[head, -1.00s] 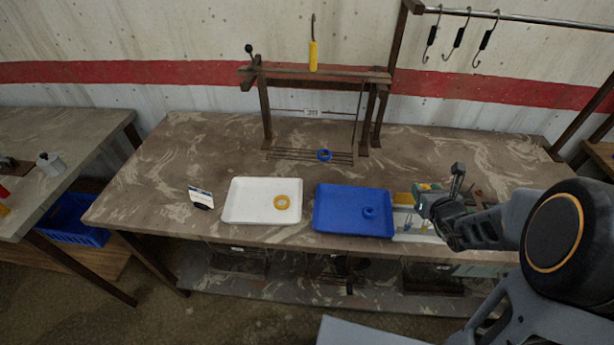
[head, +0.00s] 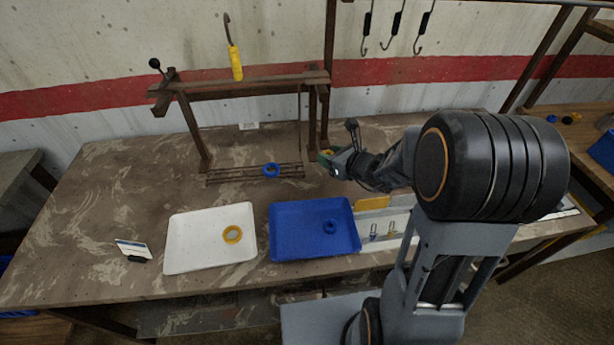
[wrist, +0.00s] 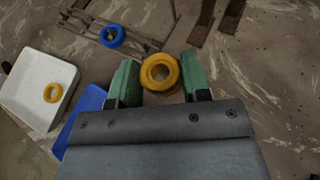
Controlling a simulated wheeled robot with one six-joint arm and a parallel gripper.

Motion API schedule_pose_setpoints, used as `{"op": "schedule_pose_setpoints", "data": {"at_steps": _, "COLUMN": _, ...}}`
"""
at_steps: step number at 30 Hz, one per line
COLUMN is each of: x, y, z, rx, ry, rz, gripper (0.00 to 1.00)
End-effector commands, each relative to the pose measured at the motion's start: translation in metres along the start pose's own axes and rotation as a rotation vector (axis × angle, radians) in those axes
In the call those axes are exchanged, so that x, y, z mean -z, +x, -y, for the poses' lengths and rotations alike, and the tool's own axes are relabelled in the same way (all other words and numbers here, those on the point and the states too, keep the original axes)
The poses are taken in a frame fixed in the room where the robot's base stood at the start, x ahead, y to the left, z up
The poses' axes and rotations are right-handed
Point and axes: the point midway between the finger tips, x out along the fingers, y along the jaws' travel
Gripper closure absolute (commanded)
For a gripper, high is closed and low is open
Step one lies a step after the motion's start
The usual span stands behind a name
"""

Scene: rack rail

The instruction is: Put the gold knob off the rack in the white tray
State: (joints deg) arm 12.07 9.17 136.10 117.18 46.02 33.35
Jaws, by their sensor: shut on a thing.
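My gripper (head: 331,158) is shut on a gold knob (wrist: 160,73), a ring-shaped piece between its green fingers in the wrist view. The gripper is over the table, just right of the rack's low rails, behind the blue tray. The white tray (head: 185,245) is on the table at front left. Another gold ring (head: 232,234) lies in it, and also shows in the wrist view (wrist: 53,92). The rack (head: 245,88) is a brown frame with low rails at its foot. A blue ring (head: 271,170) sits on those rails.
A blue tray (head: 290,245) stands right of the white tray and holds a blue ring (head: 330,226). A small card stand (head: 134,250) is left of the white tray. A yellow-handled tool (head: 235,62) and several hooks (head: 396,25) hang behind. The white tray's left half is bare.

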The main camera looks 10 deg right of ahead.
Motion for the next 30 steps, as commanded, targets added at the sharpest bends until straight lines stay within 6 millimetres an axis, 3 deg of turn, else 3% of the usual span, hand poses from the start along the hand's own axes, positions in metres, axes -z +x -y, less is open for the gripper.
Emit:
{"op": "schedule_pose_setpoints", "data": {"at_steps": 8, "x": 0.011, "y": -0.01, "z": -0.028, "rx": -0.271, "ry": -0.112, "rz": 0.0, "gripper": 0.81}}
{"op": "schedule_pose_setpoints", "data": {"at_steps": 12, "x": 0.018, "y": -0.013, "z": -0.028, "rx": -0.342, "ry": -0.14, "rz": -0.001, "gripper": 0.81}}
{"op": "schedule_pose_setpoints", "data": {"at_steps": 17, "x": 0.028, "y": -0.002, "z": -0.001, "rx": -0.361, "ry": -0.146, "rz": -0.002, "gripper": 0.81}}
{"op": "schedule_pose_setpoints", "data": {"at_steps": 24, "x": 0.05, "y": 0.024, "z": 0.056, "rx": -0.36, "ry": -0.146, "rz": -0.002, "gripper": 0.81}}
{"op": "schedule_pose_setpoints", "data": {"at_steps": 30, "x": 0.076, "y": 0.042, "z": 0.08, "rx": -0.359, "ry": -0.147, "rz": -0.001, "gripper": 0.81}}
